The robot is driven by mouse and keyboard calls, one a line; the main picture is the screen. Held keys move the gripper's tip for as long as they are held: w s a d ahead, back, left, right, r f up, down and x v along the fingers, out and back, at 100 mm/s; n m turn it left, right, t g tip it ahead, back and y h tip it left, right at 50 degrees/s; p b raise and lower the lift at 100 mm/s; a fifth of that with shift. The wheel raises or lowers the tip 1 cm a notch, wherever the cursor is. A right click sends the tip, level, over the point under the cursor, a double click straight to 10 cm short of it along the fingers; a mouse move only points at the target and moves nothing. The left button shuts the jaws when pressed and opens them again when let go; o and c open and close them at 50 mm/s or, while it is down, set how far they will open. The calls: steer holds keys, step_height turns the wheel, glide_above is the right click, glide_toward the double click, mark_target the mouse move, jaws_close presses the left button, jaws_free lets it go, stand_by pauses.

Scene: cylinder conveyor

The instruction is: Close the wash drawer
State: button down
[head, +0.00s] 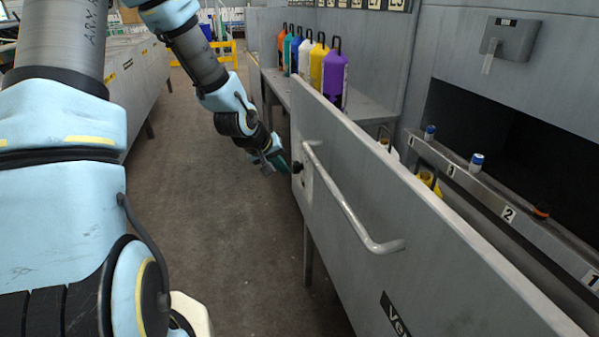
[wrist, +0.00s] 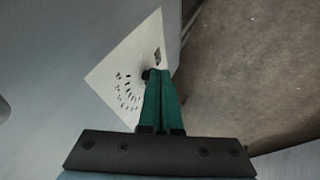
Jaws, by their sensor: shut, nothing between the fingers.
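The wash drawer's grey front panel (head: 430,250) runs diagonally through the head view, standing out from the machine with a gap behind it. A curved metal handle (head: 345,207) is fixed to its face. At its left end is a small black knob (head: 297,167) beside a pale plate; the plate (wrist: 122,82) also shows in the wrist view with printed marks. My gripper (head: 284,164) has green fingers and is at the panel's left end near the knob. In the wrist view the fingers (wrist: 159,76) are shut and empty, their tips overlapping the knob; contact is unclear.
Several coloured bottles (head: 335,72) stand on a shelf behind the panel. A numbered rail (head: 470,185) with small capped items runs behind the drawer, and yellow objects (head: 428,181) show in the gap. The floor (head: 220,240) left of the panel is clear.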

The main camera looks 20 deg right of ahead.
mark_target(308, 178)
steer(key=shift+w+d+f+p, duration=0.2)
steer(key=shift+d+f, duration=0.3)
steer(key=shift+d, duration=0.5)
steer(key=shift+w+d+f+p, duration=0.15)
steer(key=shift+d+f, duration=0.35)
steer(key=shift+d, duration=0.5)
steer(key=shift+w+d+f+p, duration=0.1)
steer(key=shift+d+f+p, duration=0.3)
steer(key=shift+d, duration=0.6)
steer(key=shift+f, duration=0.1)
